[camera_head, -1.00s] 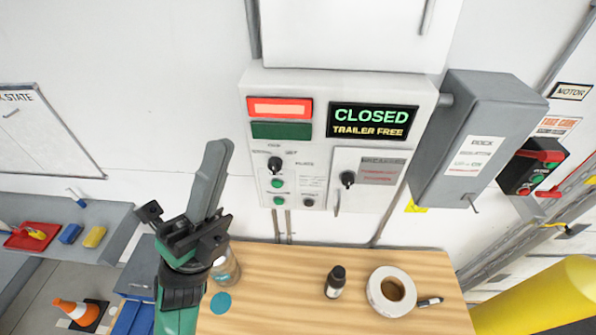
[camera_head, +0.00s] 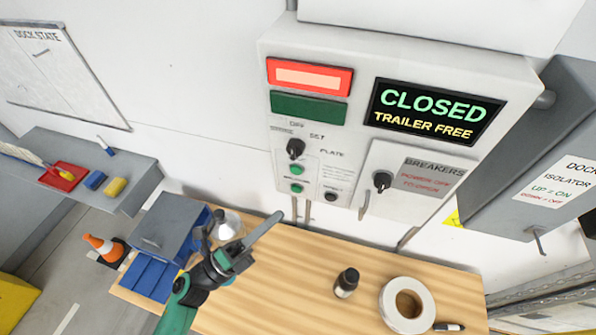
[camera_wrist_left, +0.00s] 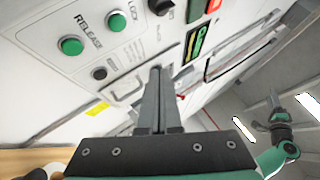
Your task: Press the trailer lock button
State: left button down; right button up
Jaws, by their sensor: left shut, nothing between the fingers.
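The lock button (camera_head: 297,170) is the upper green button on the white control box; in the left wrist view the green button labelled LOCK (camera_wrist_left: 116,21) is near the top. The green release button (camera_head: 296,188) is below it, labelled RELEASE (camera_wrist_left: 71,45) in the wrist view. My left gripper (camera_head: 276,217) is shut and empty, its tip in front of the wall, lower left of the buttons in the head view. In the wrist view its fingers (camera_wrist_left: 156,72) point toward the panel, apart from both green buttons.
The display (camera_head: 437,110) reads CLOSED, TRAILER FREE. A black selector knob (camera_head: 296,148) is just above the lock button, and a black button (camera_head: 331,196) is beside release. Below, the wooden bench (camera_head: 300,275) carries a dark bottle (camera_head: 346,283) and a tape roll (camera_head: 388,303).

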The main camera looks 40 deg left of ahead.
pick_arm(q)
jog(key=b, duration=0.1)
send_near(300, 170)
jog(key=shift+s+d+r+x, duration=0.1)
jog(key=shift+d+x, duration=0.05)
jog(key=shift+x, duration=0.7)
jog(key=shift+s+d+r+x, duration=0.1)
jog(key=shift+d+x, duration=0.05)
jog(key=shift+x, duration=0.7)
jog(key=shift+s+d+r+x, duration=0.1)
jog(key=shift+d+x, duration=0.05)
jog(key=shift+x, duration=0.7)
jog(key=shift+w, duration=0.2)
jog(key=shift+w+a, duration=0.2)
jog(key=shift+w, duration=0.05)
jog(key=shift+w+a, duration=0.2)
jog(key=shift+w, duration=0.15)
dwell(0.7)
jog(key=shift+s+d, duration=0.4)
jog(key=shift+s, duration=0.3)
